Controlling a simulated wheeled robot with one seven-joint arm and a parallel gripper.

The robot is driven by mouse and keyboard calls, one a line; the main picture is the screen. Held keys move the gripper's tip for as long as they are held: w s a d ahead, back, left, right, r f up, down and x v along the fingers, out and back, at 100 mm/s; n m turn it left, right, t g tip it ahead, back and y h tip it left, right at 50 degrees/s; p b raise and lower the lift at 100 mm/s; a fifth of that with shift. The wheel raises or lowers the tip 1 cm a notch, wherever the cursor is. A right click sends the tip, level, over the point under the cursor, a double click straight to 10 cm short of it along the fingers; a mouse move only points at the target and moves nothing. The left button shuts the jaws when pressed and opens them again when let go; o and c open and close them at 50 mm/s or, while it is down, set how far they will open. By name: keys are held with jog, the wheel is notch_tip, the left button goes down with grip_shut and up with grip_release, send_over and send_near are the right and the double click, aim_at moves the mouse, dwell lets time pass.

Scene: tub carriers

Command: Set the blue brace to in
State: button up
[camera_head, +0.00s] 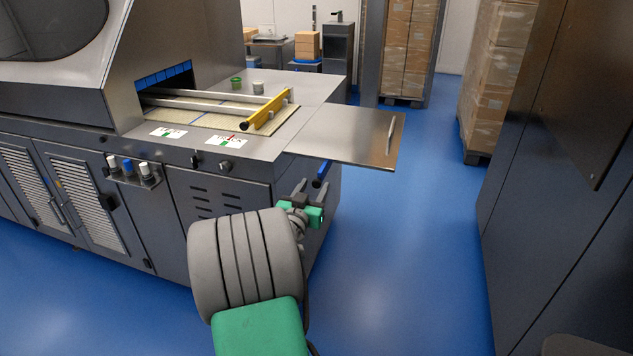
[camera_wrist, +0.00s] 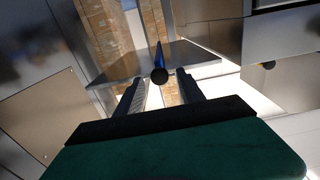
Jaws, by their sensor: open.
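The blue brace (camera_head: 321,174) is a short blue bar with a dark end, under the metal side leaf (camera_head: 345,134) at the right end of the machine. In the wrist view the brace (camera_wrist: 159,68) points nearly end-on at the camera, its round dark tip close to the gap between my fingers. My gripper (camera_head: 304,194) is open and empty, just below the brace in the head view. In the wrist view my two fingers (camera_wrist: 160,94) stand apart on either side below the tip. I cannot tell whether they touch it. The brace's inner end is hidden.
The side leaf lies flat above the brace, with an upright handle (camera_head: 391,132) at its outer edge. The machine's end panel is close to my gripper. A yellow bar (camera_head: 265,110) lies over the machine bed. Blue floor (camera_head: 400,230) is clear to the right, before a dark cabinet (camera_head: 560,200).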

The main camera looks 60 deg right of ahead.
jog(key=shift+w+d, duration=0.15)
jog(key=shift+d, duration=0.55)
jog(key=shift+w+d, duration=0.1)
jog(key=shift+d, duration=0.55)
jog(key=shift+c, duration=0.6)
grip_shut()
